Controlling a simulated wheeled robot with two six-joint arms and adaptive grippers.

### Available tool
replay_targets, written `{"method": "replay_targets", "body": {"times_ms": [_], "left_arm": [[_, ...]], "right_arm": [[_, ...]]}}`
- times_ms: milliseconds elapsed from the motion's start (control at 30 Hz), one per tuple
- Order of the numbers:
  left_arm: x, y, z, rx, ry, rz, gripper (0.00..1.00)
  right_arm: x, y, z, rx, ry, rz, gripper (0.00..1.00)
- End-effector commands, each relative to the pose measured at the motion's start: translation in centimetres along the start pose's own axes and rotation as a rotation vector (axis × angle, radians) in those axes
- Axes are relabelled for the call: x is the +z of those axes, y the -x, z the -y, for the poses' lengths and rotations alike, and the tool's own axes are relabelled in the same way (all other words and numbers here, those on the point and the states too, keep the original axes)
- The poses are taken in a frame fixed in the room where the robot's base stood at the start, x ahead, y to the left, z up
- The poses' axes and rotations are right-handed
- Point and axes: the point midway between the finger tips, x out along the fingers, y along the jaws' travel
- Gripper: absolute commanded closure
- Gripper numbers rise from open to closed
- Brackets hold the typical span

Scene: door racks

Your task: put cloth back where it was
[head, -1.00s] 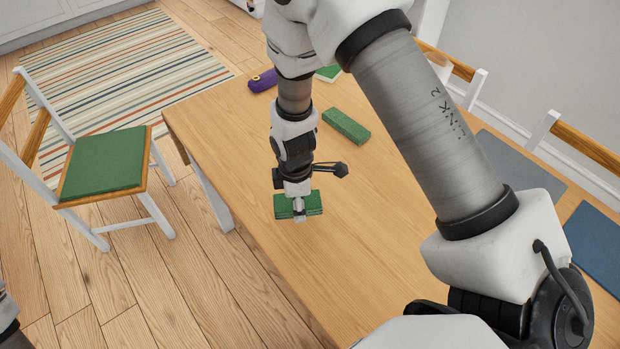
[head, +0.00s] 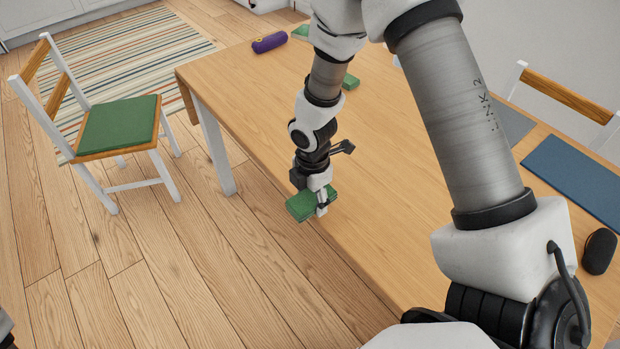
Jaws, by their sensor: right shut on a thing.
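A green folded cloth (head: 301,207) is held by my right gripper (head: 321,208), which is shut on it. In the head view the cloth lies over the left long edge of the wooden table (head: 390,200), part of it seen against the floor. It looks tilted; its height above the tabletop is hard to judge.
A purple case (head: 270,42) is at the far end. A blue mat (head: 578,178) and a black mouse-like object (head: 599,251) are at right. A chair with a green cushion (head: 119,122) stands left.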

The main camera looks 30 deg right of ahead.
Motion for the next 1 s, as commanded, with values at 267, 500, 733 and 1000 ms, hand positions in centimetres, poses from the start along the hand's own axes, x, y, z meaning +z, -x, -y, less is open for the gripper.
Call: {"method": "replay_targets", "body": {"times_ms": [267, 500, 733, 1000], "left_arm": [[0.0, 1.8, 0.0, 0.0, 0.0, -0.001, 0.6], [0.0, 2.3, 0.0, 0.0, 0.0, 0.0, 0.6], [0.0, 2.6, 0.0, 0.0, 0.0, 0.0, 0.6], [0.0, 2.3, 0.0, 0.0, 0.0, 0.0, 0.6]], "right_arm": [[5.2, -0.5, -7.0, 0.0, -0.004, 0.001, 0.81], [6.5, -2.3, -8.7, -0.005, 0.001, 0.0, 0.81], [6.4, -4.4, -8.7, -0.001, 0.0, 0.0, 0.81], [6.4, -4.7, -8.7, -0.001, 0.0, 0.0, 0.36]]}}
